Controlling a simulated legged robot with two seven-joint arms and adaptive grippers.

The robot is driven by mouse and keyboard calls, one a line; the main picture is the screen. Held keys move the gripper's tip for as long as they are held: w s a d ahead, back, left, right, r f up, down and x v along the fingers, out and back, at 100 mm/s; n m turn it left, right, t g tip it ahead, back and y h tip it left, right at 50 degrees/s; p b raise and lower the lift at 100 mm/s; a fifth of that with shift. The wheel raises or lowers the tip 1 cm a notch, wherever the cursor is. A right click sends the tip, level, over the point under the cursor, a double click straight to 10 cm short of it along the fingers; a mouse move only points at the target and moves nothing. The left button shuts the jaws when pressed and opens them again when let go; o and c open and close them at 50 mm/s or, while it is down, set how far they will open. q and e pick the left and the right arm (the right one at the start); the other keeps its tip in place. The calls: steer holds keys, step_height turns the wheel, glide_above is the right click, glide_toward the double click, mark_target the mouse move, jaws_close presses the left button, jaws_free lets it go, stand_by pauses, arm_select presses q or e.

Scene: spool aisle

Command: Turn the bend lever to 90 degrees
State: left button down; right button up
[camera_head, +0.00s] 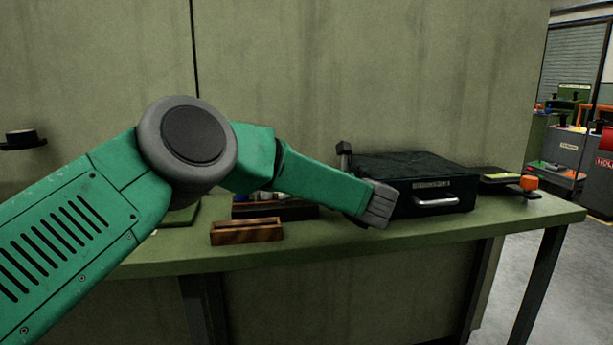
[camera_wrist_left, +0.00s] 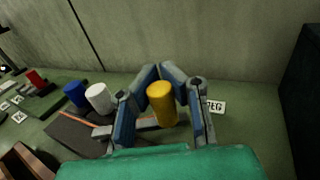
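My left arm reaches in from the left over the bench, and its gripper (camera_head: 365,180) is in front of the black case's left end. In the left wrist view the blue-grey fingers of my left gripper (camera_wrist_left: 160,75) stand on both sides of an upright yellow cylinder (camera_wrist_left: 162,104), with their tips drawn in close together beyond it. Whether the fingers press on it is unclear. A grey bar (camera_wrist_left: 145,126) runs behind and below the cylinder. A white label (camera_wrist_left: 215,107) is just right of the fingers. In the head view the arm hides the yellow cylinder. My right gripper is not in view.
A black case (camera_head: 415,165) with a silver handle stands on the green bench (camera_head: 440,229). Blue (camera_wrist_left: 75,94) and white (camera_wrist_left: 98,98) cylinders stand left of my gripper. An orange knob (camera_head: 529,183) is at the right end.

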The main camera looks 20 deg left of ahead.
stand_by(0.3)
arm_select(q)
steer(key=c, duration=1.4)
jaws_free()
steer(key=shift+d, duration=0.1)
steer(key=v, duration=1.2)
steer(key=shift+d, duration=0.1)
